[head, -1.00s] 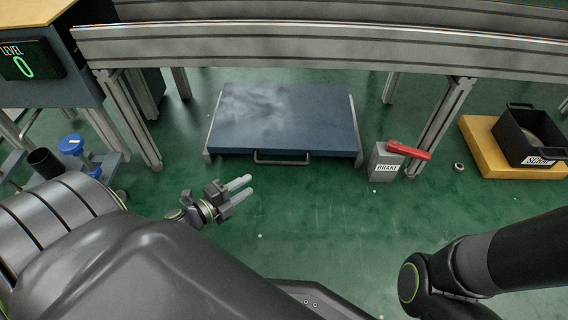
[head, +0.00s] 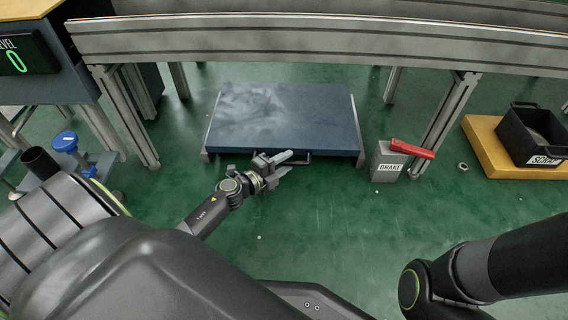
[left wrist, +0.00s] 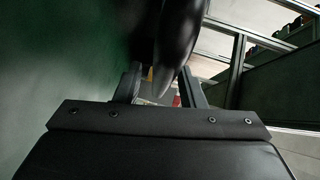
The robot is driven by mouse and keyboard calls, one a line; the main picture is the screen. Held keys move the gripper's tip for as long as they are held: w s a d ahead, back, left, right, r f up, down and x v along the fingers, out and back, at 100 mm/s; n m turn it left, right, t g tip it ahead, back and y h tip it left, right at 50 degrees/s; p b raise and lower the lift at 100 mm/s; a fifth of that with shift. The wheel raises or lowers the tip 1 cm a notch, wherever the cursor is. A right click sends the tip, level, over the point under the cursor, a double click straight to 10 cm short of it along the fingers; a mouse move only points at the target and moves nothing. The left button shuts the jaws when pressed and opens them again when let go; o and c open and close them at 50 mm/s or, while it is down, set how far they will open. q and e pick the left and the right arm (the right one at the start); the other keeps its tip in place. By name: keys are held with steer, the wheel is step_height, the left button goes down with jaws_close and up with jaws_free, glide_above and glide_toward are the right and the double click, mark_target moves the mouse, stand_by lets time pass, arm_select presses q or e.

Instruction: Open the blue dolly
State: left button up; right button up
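The blue dolly (head: 285,110) is a flat blue slab low on the green floor under the grey rail, with a pale smudge on its top. Its dark bar handle (head: 307,158) is on the near edge, partly hidden by my left gripper (head: 286,164). The left gripper's two pale fingers are apart and point right, overlapping the left part of the handle; contact cannot be told. In the left wrist view the fingers (left wrist: 160,90) stand apart with a dark curved shape between them that I cannot identify. My right gripper is out of view.
A grey brake box (head: 387,162) with a red lever (head: 412,149) stands right of the dolly. A black scrap bin (head: 532,135) sits on a yellow base. Rail legs flank the dolly. The green floor before it is clear.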

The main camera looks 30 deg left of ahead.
arm_select(q)
steer(key=shift+c, duration=0.5)
jaws_close()
